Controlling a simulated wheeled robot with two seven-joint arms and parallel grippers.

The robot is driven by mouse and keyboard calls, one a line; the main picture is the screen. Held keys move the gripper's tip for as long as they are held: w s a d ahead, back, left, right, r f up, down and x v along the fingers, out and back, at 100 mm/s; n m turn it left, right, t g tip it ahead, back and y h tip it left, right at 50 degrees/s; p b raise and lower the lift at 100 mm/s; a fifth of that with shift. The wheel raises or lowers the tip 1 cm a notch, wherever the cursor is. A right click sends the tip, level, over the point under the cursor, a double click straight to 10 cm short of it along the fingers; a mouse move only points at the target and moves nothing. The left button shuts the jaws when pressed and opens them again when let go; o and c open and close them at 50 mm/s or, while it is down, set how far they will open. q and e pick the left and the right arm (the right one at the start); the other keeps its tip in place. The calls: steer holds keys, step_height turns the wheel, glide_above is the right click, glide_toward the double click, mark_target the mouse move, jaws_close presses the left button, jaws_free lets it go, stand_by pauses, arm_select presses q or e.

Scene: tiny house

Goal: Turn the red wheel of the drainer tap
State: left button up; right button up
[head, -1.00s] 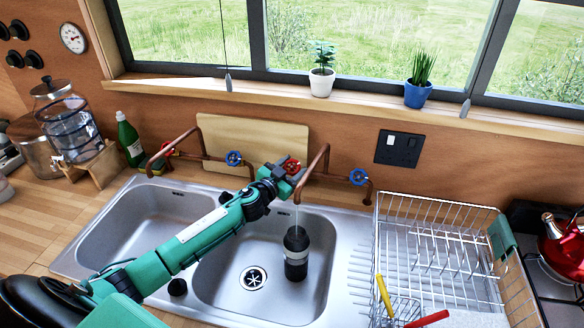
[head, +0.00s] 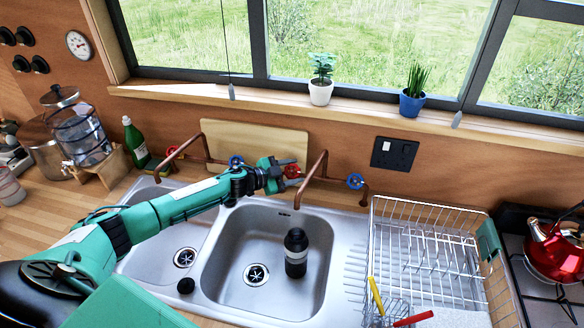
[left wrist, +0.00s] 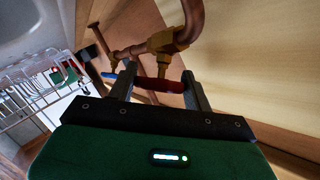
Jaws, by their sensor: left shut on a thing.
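The copper drainer tap (head: 317,171) stands behind the right basin, with a red wheel (head: 293,171) on its left and a blue wheel (head: 355,181) on its right. My left gripper (head: 284,173) reaches across the sink and is shut on the red wheel. In the left wrist view, the red wheel (left wrist: 155,84) sits edge-on between the two fingers of my left gripper (left wrist: 160,80), with copper pipe beyond it. The gripper partly hides the wheel in the head view. My right gripper is not in view.
A black bottle (head: 296,253) stands upright in the right basin. A second copper tap (head: 184,150) with red and blue wheels is at left. A wooden board (head: 255,139) leans on the wall behind my gripper. The wire dish drainer (head: 430,255) is at right.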

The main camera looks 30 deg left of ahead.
arm_select(q)
steer(key=shift+m+g, duration=0.3)
steer(key=o, duration=1)
steer(key=shift+c, duration=0.2)
steer(key=shift+s+a, duration=0.3)
steer(key=shift+s, duration=0.05)
steer(key=b+v, duration=0.4)
steer(key=v, duration=0.9)
steer(key=shift+b, duration=0.35)
